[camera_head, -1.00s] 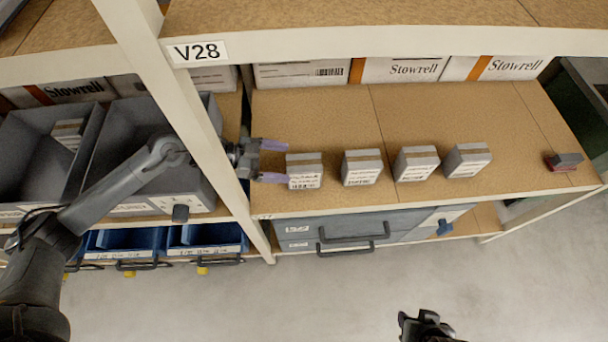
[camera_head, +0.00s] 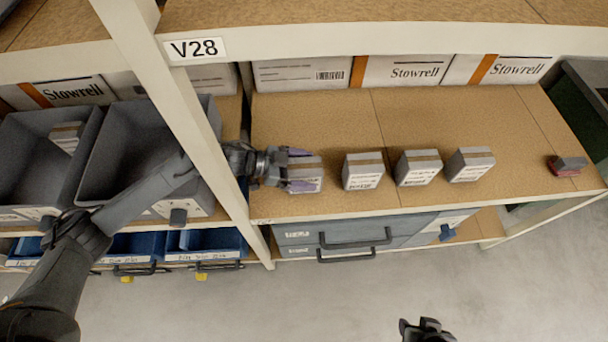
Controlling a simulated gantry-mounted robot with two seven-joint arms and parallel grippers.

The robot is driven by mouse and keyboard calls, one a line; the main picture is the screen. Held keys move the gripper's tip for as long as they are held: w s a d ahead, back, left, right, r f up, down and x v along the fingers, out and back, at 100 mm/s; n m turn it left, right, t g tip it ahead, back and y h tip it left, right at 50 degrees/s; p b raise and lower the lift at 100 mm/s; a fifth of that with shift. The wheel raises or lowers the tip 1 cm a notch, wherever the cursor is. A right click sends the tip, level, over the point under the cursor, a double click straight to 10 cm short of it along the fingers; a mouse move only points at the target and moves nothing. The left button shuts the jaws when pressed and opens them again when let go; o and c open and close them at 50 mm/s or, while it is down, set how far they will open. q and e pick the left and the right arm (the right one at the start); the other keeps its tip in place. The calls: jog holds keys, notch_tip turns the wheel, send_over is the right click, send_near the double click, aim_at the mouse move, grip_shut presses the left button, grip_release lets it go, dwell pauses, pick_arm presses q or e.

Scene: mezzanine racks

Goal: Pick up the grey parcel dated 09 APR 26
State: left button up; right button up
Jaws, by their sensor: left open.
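The label dates are too small to read, so I cannot tell which is 09 APR 26. My right gripper (camera_head: 427,328) shows only partly at the bottom edge, over the floor.
White Stowrell boxes (camera_head: 415,71) line the back. A small dark and red object (camera_head: 567,165) lies at the right. The board behind the parcels is clear.

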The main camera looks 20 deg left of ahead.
pick_arm(q)
jog(key=c, duration=1.3)
jog(key=shift+o, duration=0.2)
jog(key=shift+r, duration=0.1)
